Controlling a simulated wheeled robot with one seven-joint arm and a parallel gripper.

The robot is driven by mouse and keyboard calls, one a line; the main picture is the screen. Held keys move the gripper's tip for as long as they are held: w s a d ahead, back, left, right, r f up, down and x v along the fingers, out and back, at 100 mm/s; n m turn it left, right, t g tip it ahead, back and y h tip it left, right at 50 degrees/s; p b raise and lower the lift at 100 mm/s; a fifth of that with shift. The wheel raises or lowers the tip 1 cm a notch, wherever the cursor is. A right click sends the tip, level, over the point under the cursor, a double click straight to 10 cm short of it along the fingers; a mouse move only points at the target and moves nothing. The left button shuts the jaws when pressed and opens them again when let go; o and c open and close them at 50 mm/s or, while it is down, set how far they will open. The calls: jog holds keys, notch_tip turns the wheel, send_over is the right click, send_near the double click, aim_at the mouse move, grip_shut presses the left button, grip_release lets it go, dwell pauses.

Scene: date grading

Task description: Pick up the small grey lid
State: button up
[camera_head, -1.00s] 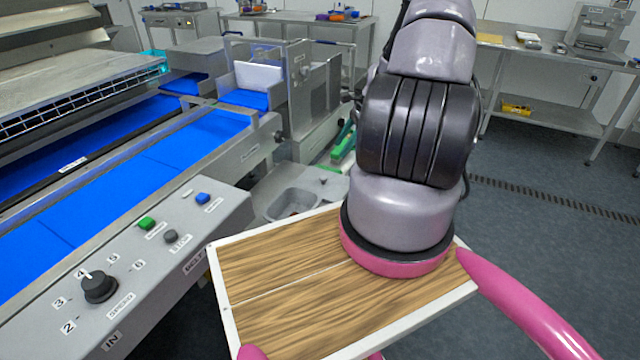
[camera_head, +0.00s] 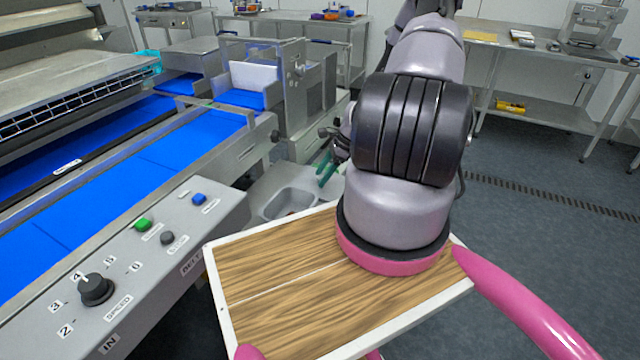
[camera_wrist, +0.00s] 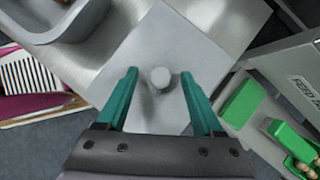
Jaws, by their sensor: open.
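The small grey lid (camera_wrist: 188,42) is a flat, light grey square plate with a short round knob (camera_wrist: 160,77). In the wrist view it lies on the metal surface, turned at an angle, its near part partly behind my gripper. My gripper (camera_wrist: 159,74) is open, with one teal finger on each side of the knob. Gaps show between the fingers and the knob. In the head view the teal fingers (camera_head: 326,168) show left of my arm, over the metal bench; I cannot make out the lid clearly there.
A metal basin (camera_head: 289,204) is sunk in the bench beside the lid; it also shows in the wrist view (camera_wrist: 72,32). A wood-topped board (camera_head: 270,262) stands in front.

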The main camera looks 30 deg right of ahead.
jog(key=shift+a+f, duration=0.1)
grip_shut()
